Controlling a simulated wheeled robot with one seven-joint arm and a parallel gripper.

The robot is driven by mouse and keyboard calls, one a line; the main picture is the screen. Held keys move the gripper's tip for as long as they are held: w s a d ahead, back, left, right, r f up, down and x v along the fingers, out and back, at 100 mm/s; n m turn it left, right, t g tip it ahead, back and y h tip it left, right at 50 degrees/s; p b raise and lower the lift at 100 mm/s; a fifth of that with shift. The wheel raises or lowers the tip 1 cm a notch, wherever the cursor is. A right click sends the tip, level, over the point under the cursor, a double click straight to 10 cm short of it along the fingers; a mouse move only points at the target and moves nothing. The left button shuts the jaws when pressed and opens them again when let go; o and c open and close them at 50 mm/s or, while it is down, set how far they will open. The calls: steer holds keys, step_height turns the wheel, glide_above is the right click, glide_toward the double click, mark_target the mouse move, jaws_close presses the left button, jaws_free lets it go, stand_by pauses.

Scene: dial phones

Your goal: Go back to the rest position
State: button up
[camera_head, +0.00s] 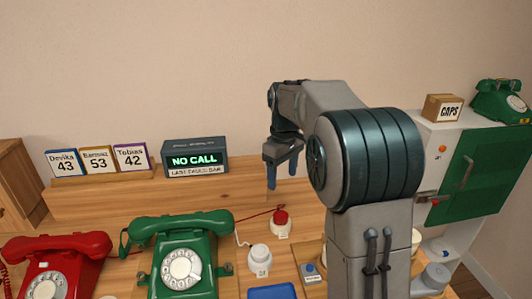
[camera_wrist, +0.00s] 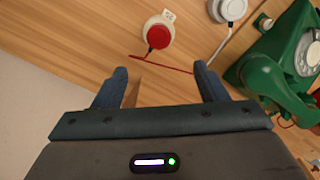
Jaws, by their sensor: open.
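My gripper (camera_head: 283,172) hangs above the back part of the wooden table, pointing down, with its blue fingers apart and nothing between them. In the wrist view my gripper (camera_wrist: 159,88) also shows open and empty over bare wood. A red button (camera_head: 281,217) on a white base stands in front of it, apart from the fingers; it shows in the wrist view too (camera_wrist: 158,36). A white button (camera_head: 260,258) stands nearer the front. The green dial phone (camera_head: 182,268) has its handset on top. The red dial phone (camera_head: 50,270) is at the left.
A display box (camera_head: 195,157) reading "NO CALL" and several name cards (camera_head: 98,160) stand at the back left. A white cabinet with a green door (camera_head: 465,175) stands at the right, bearing a CAPS box (camera_head: 442,108) and another green phone (camera_head: 500,102). A blue tray (camera_head: 271,292) lies in front.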

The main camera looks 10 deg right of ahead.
steer(key=s+r+m+t+p, duration=0.2)
steer(key=s+m+p, duration=0.5)
steer(key=s, duration=2)
steer(key=shift+r+m+t, duration=0.4)
steer(key=shift+r, duration=0.1)
